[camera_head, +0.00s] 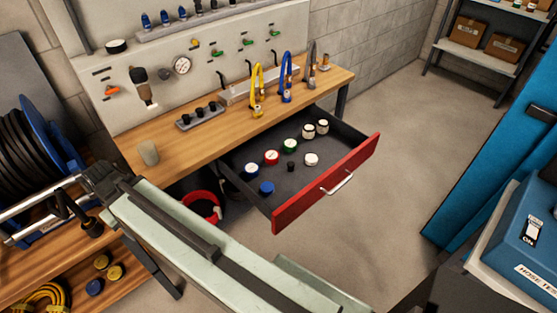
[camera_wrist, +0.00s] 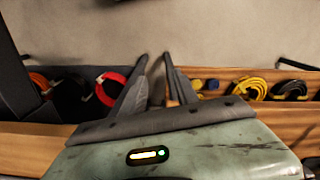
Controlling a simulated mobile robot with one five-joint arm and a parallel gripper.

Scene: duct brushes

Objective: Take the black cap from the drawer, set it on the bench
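The black cap (camera_head: 290,167) is a small dark piece on the floor of the open drawer (camera_head: 238,160), among several coloured and white caps. The drawer has a red front and is pulled out from under the wooden bench (camera_head: 185,144). My gripper (camera_wrist: 156,57) shows in the wrist view with its two dark fingers apart and nothing between them. In the head view my arm crosses the lower left, away from the drawer's contents; the fingers are not clearly visible there. The black cap does not show in the wrist view.
On the bench stand a beige cylinder (camera_head: 148,152), a dark block with knobs (camera_head: 199,117) and yellow, blue and grey hooked hoses. A hose reel (camera_head: 40,140) is at left. A blue cabinet (camera_head: 500,150) is at right. The floor (camera_head: 385,175) beyond the drawer is clear.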

